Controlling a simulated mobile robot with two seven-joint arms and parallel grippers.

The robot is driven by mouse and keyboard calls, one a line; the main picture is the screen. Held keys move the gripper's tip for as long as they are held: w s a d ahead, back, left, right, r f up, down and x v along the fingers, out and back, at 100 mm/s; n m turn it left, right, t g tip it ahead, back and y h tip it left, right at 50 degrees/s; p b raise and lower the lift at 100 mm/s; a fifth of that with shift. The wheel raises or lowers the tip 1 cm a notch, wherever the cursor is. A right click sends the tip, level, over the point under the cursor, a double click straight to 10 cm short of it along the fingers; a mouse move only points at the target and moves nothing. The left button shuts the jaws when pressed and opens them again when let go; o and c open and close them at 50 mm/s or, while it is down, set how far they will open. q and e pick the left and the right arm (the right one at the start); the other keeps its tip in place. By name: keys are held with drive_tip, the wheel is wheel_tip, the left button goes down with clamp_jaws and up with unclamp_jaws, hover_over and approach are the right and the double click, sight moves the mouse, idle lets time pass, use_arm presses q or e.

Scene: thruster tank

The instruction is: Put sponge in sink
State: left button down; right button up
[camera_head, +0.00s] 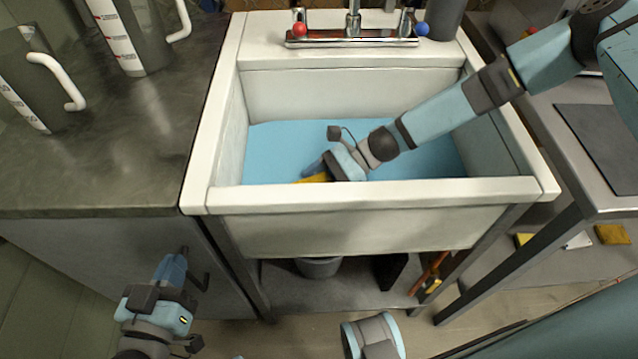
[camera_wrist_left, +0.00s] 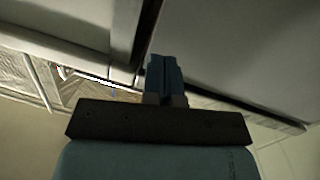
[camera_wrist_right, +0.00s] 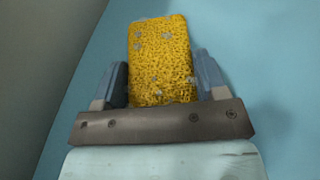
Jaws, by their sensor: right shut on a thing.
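The yellow sponge (camera_wrist_right: 160,50) sits between the two fingers of my right gripper (camera_wrist_right: 162,82) in the right wrist view. In the head view, my right gripper (camera_head: 322,168) reaches down inside the white sink (camera_head: 370,195), low over its blue bottom (camera_head: 285,140). Only a strip of the sponge (camera_head: 314,178) shows there, just behind the sink's front wall. I cannot tell whether the sponge touches the bottom. My left gripper (camera_head: 172,268) is in front of the cabinet, left of the sink. Its fingers are together and empty in the left wrist view (camera_wrist_left: 164,72).
A faucet (camera_head: 352,35) with red and blue knobs stands at the sink's back edge. Measuring jugs (camera_head: 135,40) stand on the dark counter (camera_head: 130,150) at left. A metal table (camera_head: 570,130) is at right. A bucket (camera_head: 318,266) sits under the sink.

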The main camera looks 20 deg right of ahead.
drive_tip(key=shift+f, duration=0.55)
drive_tip(key=o, duration=0.9)
use_arm(q)
drive_tip(key=shift+a+f, duration=0.1)
drive_tip(key=shift+f, duration=0.45)
use_arm(e)
drive_tip(key=shift+r, duration=0.35)
drive_tip(key=shift+w+d+r+p, duration=0.2)
drive_tip(key=shift+d+r+p, duration=0.2)
drive_tip(key=shift+d+r, duration=0.6)
use_arm(q)
drive_tip(key=shift+s+a+f+g+y+p, duration=0.4)
drive_tip(key=shift+a+f+g, duration=0.1)
drive_tip(key=shift+f, duration=0.3)
drive_tip(key=shift+s+a+f+g+y+p, duration=0.25)
drive_tip(key=shift+a+f+g+p, duration=0.2)
drive_tip(key=shift+f, duration=0.4)
drive_tip(key=shift+s+a+f+g+y+p, duration=0.35)
drive_tip(key=shift+f+g, duration=0.2)
drive_tip(key=shift+f, duration=0.25)
use_arm(e)
drive_tip(key=shift+f+v, duration=0.15)
drive_tip(key=shift+v, duration=2.25)
drive_tip(key=shift+f+v, duration=0.1)
drive_tip(key=shift+v, duration=2.35)
